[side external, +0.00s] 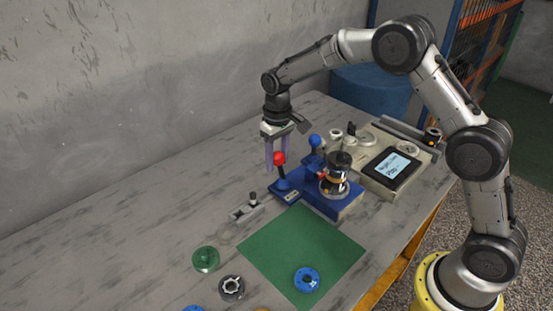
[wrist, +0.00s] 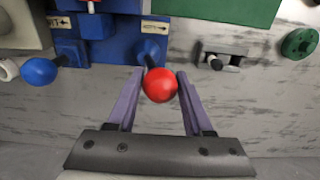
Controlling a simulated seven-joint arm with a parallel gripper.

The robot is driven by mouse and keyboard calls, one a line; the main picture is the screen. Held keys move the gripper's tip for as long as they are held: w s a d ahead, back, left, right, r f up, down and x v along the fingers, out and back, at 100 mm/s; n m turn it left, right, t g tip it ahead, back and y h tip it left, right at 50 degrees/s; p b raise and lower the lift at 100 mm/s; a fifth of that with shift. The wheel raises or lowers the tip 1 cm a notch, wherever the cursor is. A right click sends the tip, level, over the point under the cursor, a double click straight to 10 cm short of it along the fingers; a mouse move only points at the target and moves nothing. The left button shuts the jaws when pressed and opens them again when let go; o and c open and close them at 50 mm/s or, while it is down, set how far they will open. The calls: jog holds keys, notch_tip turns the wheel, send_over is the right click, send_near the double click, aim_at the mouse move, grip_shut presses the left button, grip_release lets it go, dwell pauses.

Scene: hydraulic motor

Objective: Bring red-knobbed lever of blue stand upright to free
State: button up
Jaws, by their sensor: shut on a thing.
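The blue stand (side external: 318,196) sits on the table behind the green mat, and part of it shows in the wrist view (wrist: 112,45). Its red-knobbed lever (side external: 279,158) rises from the stand's left end, leaning slightly left in the side view. In the wrist view the red knob (wrist: 159,85) sits between the purple fingers, with its dark shaft running to the stand. My gripper (side external: 274,162) points down and is shut on this lever; it also shows in the wrist view (wrist: 158,76). The exact finger contact is hard to see.
A blue-knobbed lever (side external: 315,141) stands close to the right. A motor assembly (side external: 337,176) sits on the stand. A device with a screen (side external: 390,168) is at right. A small grey fixture (side external: 246,209) and green mat (side external: 300,250) lie in front. The left table is clear.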

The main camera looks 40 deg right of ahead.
jog(key=shift+s+d+r, duration=0.1)
jog(key=shift+d, duration=0.65)
jog(key=shift+d+r, duration=0.1)
jog(key=shift+d, duration=0.65)
jog(key=o, duration=0.8)
jog(key=shift+o, duration=0.2)
notch_tip(320, 180, up, 6)
dwell(0.4)
jog(key=shift+r, duration=0.15)
